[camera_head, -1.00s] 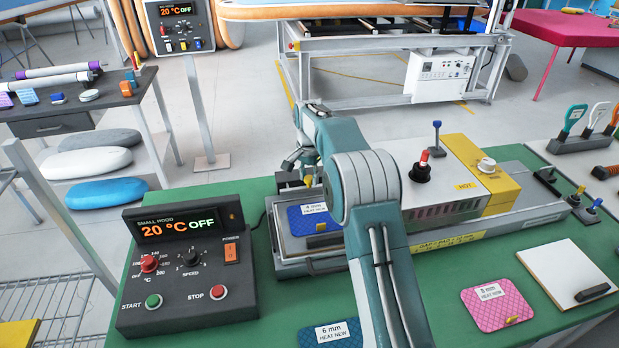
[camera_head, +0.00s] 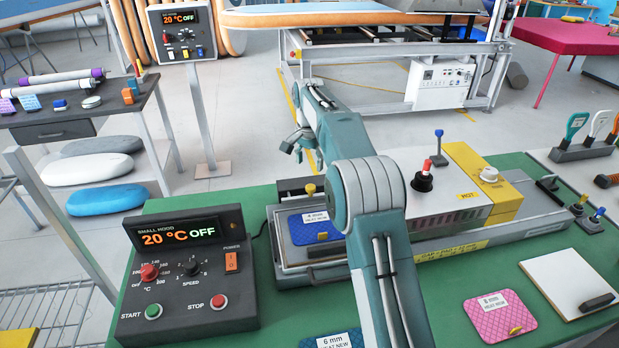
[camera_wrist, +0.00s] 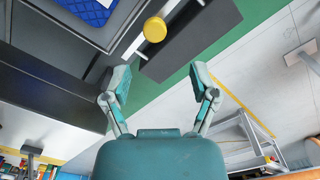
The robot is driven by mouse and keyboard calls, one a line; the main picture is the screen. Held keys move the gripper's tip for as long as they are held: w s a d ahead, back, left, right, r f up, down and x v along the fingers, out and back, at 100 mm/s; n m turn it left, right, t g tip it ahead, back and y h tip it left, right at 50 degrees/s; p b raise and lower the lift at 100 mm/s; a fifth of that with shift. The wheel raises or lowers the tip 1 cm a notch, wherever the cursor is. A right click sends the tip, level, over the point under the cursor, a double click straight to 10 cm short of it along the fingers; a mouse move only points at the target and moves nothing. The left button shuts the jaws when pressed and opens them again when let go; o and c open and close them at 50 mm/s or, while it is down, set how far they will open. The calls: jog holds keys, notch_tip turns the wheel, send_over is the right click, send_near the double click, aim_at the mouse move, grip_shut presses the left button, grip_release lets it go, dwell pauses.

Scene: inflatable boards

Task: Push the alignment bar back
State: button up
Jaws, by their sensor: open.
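A yellow knob (camera_head: 310,190) stands at the back edge of the grey tray (camera_head: 283,230). In the wrist view the knob (camera_wrist: 154,29) sits over a thin pale strip beside a dark grey block (camera_wrist: 200,38); which part is the alignment bar I cannot tell for sure. A blue patterned pad (camera_head: 315,232) with a white label lies in the tray, in front of the knob. My gripper (camera_head: 298,148) is above and behind the tray, apart from the knob. In the wrist view its open fingers (camera_wrist: 160,80) are spread with nothing between them.
The control box (camera_head: 187,270) reads 20 °C OFF, left of the tray. A white machine with a red-topped lever (camera_head: 427,170) and a yellow housing (camera_head: 480,180) stand to the right. A pink pad (camera_head: 499,315) lies on the green bench top (camera_head: 420,300).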

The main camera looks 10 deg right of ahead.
notch_tip(320, 180, up, 4)
jog(key=shift+r, duration=0.15)
dwell(0.3)
jog(key=s+r+n+t, duration=0.1)
jog(key=s+r+n, duration=0.1)
jog(key=s+r, duration=0.6)
jog(key=s+r+n+t, duration=0.25)
jog(key=s+r, duration=0.25)
jog(key=s, duration=0.7)
jog(key=s+f+n+t, duration=0.1)
jog(key=s+f, duration=0.3)
jog(key=s, duration=0.7)
jog(key=s+f+n+t, duration=0.1)
jog(key=s+f+n, duration=0.2)
jog(key=s, duration=0.9)
notch_tip(320, 180, down, 2)
jog(key=shift+f, duration=0.1)
